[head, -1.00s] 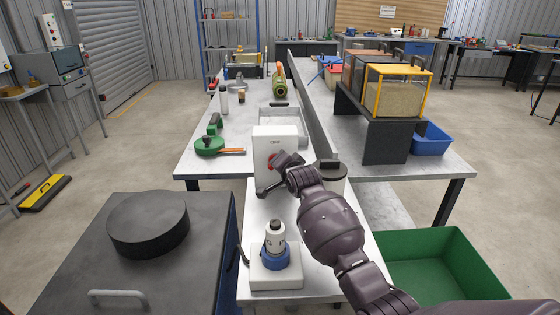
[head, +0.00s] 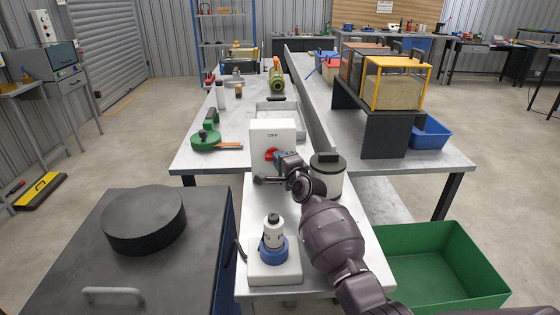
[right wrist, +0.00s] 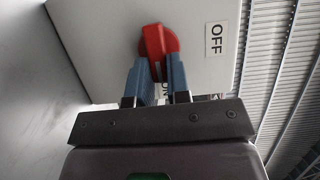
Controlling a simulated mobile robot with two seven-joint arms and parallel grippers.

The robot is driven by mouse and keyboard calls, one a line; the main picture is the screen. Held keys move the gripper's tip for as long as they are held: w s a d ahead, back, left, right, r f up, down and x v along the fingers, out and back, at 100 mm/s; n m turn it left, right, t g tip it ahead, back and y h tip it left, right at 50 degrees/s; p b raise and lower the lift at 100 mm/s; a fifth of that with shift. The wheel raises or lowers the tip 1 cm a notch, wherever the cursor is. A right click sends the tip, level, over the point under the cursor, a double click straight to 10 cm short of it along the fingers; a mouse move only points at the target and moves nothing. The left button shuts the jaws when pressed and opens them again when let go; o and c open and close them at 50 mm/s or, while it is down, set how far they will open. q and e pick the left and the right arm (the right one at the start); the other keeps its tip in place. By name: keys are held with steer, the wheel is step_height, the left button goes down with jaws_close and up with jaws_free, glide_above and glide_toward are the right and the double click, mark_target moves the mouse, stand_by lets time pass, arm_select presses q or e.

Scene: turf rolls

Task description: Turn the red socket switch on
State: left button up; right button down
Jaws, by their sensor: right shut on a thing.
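The white switch box (head: 285,132) stands upright on the narrow white bench, with an OFF label at its top. Its red knob (head: 270,155) is on the front face, partly covered by my right gripper (head: 279,158). In the right wrist view the red knob (right wrist: 156,40) has its bar between the blue fingers of my right gripper (right wrist: 157,68), which is shut on it. There the OFF label (right wrist: 216,39) lies to the right of the knob. An ON label (right wrist: 165,89) shows partly between the fingers, at the bar's lower end. My left gripper is out of view.
A blue-collared plug on a white base (head: 274,274) stands in front of the switch box. A black-lidded white canister (head: 329,178) is close right of my right wrist. A green crate (head: 440,270) is at lower right.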

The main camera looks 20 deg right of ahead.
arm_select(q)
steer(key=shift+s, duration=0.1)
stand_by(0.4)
arm_select(e)
steer(key=c, duration=1.2)
jaws_free()
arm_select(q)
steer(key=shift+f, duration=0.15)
arm_select(e)
steer(key=shift+o, duration=0.6)
arm_select(q)
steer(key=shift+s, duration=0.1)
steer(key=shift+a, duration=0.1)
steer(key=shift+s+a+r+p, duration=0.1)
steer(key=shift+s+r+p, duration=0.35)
steer(key=shift+p, duration=0.55)
arm_select(e)
steer(key=s+d, duration=0.1)
steer(key=s, duration=0.9)
steer(key=shift+s, duration=0.35)
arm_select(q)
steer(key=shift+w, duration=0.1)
